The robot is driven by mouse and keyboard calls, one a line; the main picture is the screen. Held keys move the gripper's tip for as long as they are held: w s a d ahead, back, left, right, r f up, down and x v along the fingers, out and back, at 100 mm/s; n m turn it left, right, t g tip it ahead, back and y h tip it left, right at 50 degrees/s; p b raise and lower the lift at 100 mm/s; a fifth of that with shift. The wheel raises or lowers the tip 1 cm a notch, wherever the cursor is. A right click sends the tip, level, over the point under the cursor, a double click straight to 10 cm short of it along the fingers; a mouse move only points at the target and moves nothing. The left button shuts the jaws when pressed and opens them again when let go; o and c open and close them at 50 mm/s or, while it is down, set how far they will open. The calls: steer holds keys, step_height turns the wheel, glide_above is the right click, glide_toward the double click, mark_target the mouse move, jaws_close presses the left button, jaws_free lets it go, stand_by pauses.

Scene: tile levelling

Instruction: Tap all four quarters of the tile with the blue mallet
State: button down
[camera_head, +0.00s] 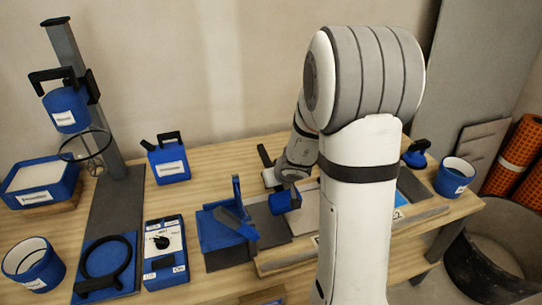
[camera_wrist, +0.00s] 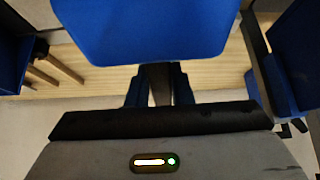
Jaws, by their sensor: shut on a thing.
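The blue mallet shows its wide blue head (camera_wrist: 150,28) across the top of the wrist view. Its dark handle stands between the two blue fingers of my gripper (camera_wrist: 158,90), which is shut on it. In the head view the blue mallet head (camera_head: 285,201) hangs at the end of my arm, over or close to the grey tile (camera_head: 301,222). I cannot tell whether it touches the tile. My white arm hides much of the tile and its right-hand quarters.
A blue jug (camera_head: 168,166), a blue-and-white box (camera_head: 165,252) and a tall grey stand (camera_head: 72,50) with a hanging blue pot stand on the left. A blue cup (camera_head: 455,177) stands at the right table edge. A blue angled piece (camera_head: 222,230) lies close left of the tile.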

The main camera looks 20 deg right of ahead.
steer(key=w+r+n+y, duration=0.2)
steer(key=r+n, duration=0.1)
steer(key=w+r+n+t+y, duration=0.1)
steer(key=r, duration=0.1)
steer(key=shift+w+a, duration=0.1)
steer(key=shift+a, duration=0.1)
steer(key=r+n+y, duration=0.1)
steer(key=s+r+n+y, duration=0.1)
steer(key=r+n+y, duration=0.1)
steer(key=shift+a+n+p, duration=0.2)
steer(key=shift+n+p, duration=0.1)
steer(key=shift+s+r+n+g+y, duration=0.15)
steer(key=shift+s+n+g+y, duration=0.15)
steer(key=shift+n+y, duration=0.15)
step_height(320, 180, down, 8)
steer(key=shift+a+f+b, duration=0.1)
steer(key=shift+f+b, duration=0.05)
steer(key=shift+b, duration=0.95)
steer(key=shift+r, duration=2.3)
